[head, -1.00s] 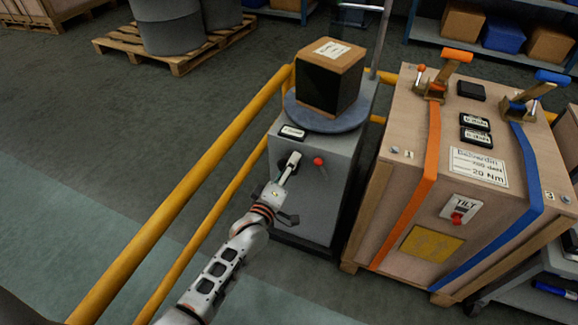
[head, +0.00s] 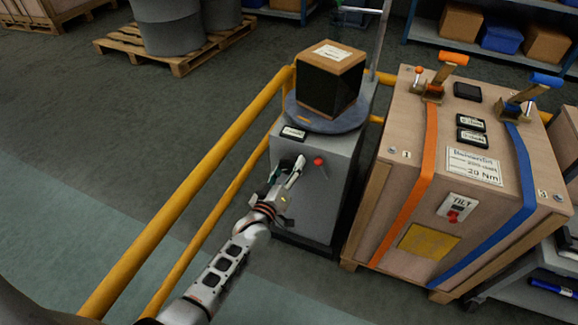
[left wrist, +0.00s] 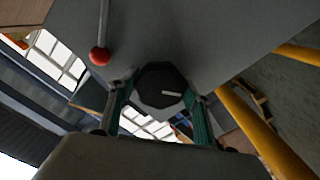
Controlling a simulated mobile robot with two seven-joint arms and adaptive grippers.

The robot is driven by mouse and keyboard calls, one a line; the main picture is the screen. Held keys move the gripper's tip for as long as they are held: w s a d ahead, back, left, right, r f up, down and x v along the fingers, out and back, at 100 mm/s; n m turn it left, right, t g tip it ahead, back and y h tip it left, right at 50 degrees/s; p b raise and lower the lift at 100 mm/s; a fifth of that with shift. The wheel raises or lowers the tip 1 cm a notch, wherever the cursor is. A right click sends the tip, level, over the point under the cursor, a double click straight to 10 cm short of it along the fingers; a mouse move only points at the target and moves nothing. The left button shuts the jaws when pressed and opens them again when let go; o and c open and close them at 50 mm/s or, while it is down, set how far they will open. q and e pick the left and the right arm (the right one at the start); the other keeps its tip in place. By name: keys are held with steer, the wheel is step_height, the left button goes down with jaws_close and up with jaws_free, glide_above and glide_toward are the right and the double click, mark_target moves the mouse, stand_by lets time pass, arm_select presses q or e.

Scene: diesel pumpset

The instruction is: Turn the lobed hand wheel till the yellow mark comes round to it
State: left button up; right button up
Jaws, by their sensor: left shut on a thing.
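The lobed hand wheel (left wrist: 160,84) is a dark knob on the face of the grey cabinet (head: 318,190). It shows in the left wrist view, with a short pale line on its face. My left gripper (head: 286,172) is at the cabinet's upper front and mostly hides the wheel in the head view. In the left wrist view its two fingers (left wrist: 158,110) stand on either side of the wheel, shut on it. I cannot make out a yellow mark beside the wheel. My right gripper is not in view.
A red-ball lever (head: 318,161) sticks out close to the wheel. A box (head: 330,78) stands on the round plate on the cabinet. Yellow rails (head: 200,180) run along the left. A strapped wooden crate (head: 400,150) stands to the right.

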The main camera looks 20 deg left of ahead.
mark_target(290, 159)
arm_select(q)
steer(key=shift+m, duration=0.6)
steer(key=o, duration=1.1)
steer(key=shift+d, duration=0.1)
steer(key=shift+r, duration=0.1)
step_height(290, 159, up, 10)
steer(key=shift+f, duration=0.1)
